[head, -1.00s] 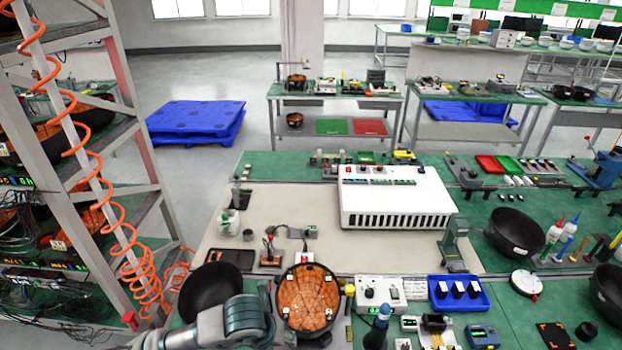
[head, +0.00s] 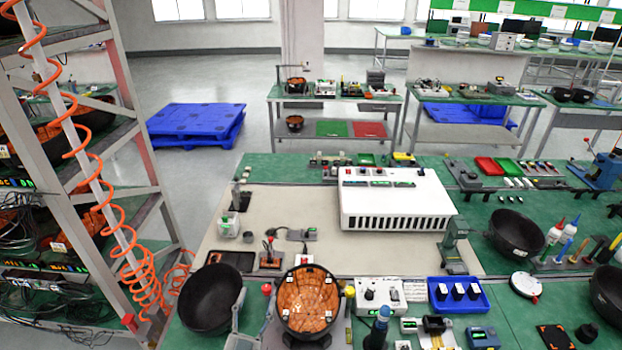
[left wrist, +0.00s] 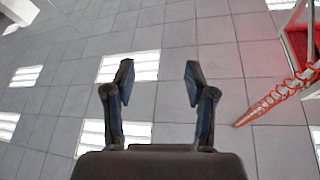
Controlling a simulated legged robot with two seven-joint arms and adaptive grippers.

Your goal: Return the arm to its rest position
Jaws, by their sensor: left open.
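My left gripper (left wrist: 158,82) is open and empty in the left wrist view, its two dark fingers spread with bare floor beyond them. Most of my left arm is out of the picture. My right gripper is in no view.
A metal rack (head: 135,150) with an orange coiled hose (head: 137,270) stands at the left. A white box (head: 395,205), a blue tray (head: 459,309) and a black bowl (head: 516,234) stand on the green bench. The tan mat (head: 300,215) has free room.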

